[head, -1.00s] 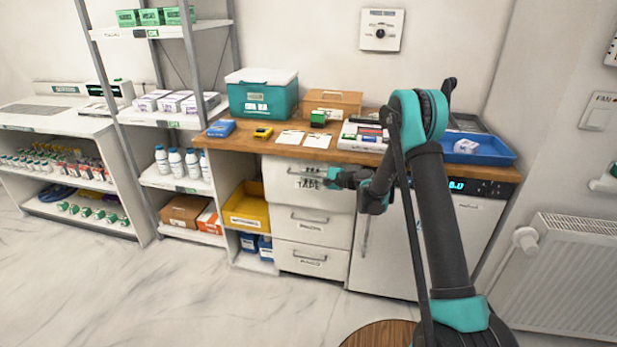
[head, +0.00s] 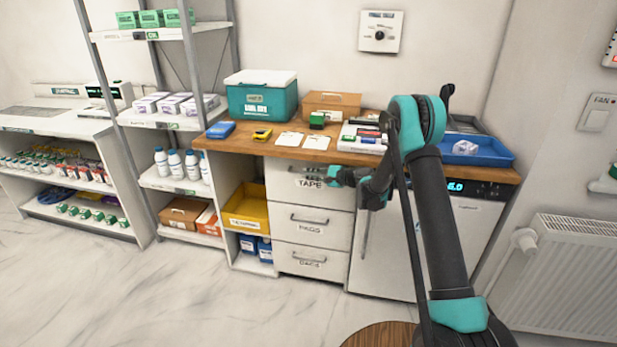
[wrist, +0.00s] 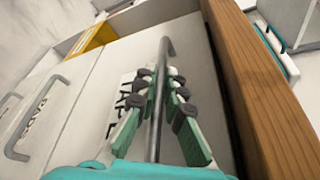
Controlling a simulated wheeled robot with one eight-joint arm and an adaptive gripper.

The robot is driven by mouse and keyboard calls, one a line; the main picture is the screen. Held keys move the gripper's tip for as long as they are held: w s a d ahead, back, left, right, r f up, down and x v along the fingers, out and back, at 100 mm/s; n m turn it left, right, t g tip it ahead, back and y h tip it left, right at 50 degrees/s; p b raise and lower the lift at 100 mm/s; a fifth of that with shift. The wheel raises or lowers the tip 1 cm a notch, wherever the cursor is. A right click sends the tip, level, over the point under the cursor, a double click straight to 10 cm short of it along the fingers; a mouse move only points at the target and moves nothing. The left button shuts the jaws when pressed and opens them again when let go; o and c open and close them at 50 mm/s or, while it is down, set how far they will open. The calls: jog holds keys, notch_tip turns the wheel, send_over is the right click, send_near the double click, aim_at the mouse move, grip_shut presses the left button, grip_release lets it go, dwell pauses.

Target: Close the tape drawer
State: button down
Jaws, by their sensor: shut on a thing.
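The tape drawer (head: 279,184) is the white top drawer of the unit under the wooden worktop, labelled TAPE. In the head view its front looks in line, or nearly so, with the drawers below. My gripper (head: 333,174) is at its front, reaching in from the right. In the wrist view my gripper (wrist: 160,76) is shut on the drawer's grey bar handle (wrist: 166,46), with fingers on both sides of the bar. The fingers partly cover the TAPE label (wrist: 124,93) there. Any small gap behind the drawer front is hard to tell.
The PADS drawer (head: 286,223) and the lowest drawer (head: 284,264) below look shut. The worktop edge (wrist: 262,95) runs close beside the handle. A white fridge (head: 385,252) stands right, an open cubby with a yellow bin (head: 250,209) left.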

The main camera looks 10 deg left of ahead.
jog(key=c, duration=1.9)
grip_release()
jog(key=shift+w+d, duration=0.1)
jog(key=shift+w, duration=0.2)
jog(key=shift+s, duration=0.1)
jog(key=v, duration=1.2)
